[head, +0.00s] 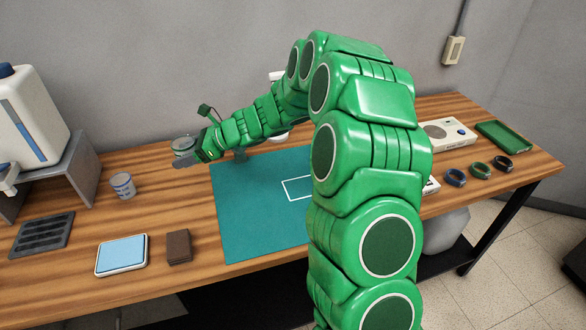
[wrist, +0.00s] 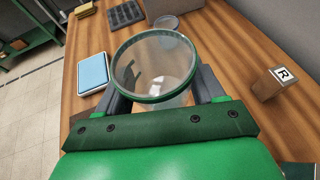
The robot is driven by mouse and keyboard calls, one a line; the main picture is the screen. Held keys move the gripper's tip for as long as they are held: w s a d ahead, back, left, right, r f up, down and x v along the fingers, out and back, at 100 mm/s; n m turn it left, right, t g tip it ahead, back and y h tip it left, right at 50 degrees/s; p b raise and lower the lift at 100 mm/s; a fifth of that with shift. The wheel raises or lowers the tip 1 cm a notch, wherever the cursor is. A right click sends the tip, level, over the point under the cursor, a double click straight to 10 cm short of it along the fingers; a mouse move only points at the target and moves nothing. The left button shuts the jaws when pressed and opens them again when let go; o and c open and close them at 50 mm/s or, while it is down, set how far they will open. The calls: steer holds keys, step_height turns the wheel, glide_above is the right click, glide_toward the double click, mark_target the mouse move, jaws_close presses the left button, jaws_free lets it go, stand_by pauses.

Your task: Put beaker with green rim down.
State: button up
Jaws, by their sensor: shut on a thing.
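A clear beaker with a green rim (wrist: 150,62) stands upright between the two fingers of my gripper (wrist: 160,92) in the wrist view. My gripper is shut on its sides. In the head view the beaker (head: 183,143) shows small and pale at the end of my arm, and my gripper (head: 187,160) is over the rear of the table, just left of the teal mat (head: 240,220). The mat has a white outlined rectangle, partly hidden by my arm. I cannot tell whether the beaker's base touches the table.
A grey cup (head: 122,186), a black slotted tray (head: 42,236), a light-blue pad (head: 122,255) and a brown block (head: 179,247) lie to the left. A block marked R (wrist: 272,84) is on the right in the wrist view. Several rings lie far right. Wood between cup and mat is clear.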

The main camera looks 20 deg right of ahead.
steer(key=w+d+f+m+t+h, duration=0.1)
steer(key=w+d+m+t+h, duration=0.15)
steer(key=d, duration=0.55)
steer(key=w+d+m+t+h, duration=0.1)
steer(key=w+d+m+t, duration=0.2)
steer(key=d, duration=0.5)
steer(key=m+t+h, duration=0.4)
steer(key=m+h, duration=0.1)
glide_above(296, 168)
step_height(296, 168, down, 5)
steer(key=shift+y, duration=0.25)
steer(key=shift+f, duration=3.8)
steer(key=shift+f+g, duration=0.2)
steer(key=shift+g, duration=0.05)
steer(key=o, duration=1)
steer(key=shift+r, duration=0.1)
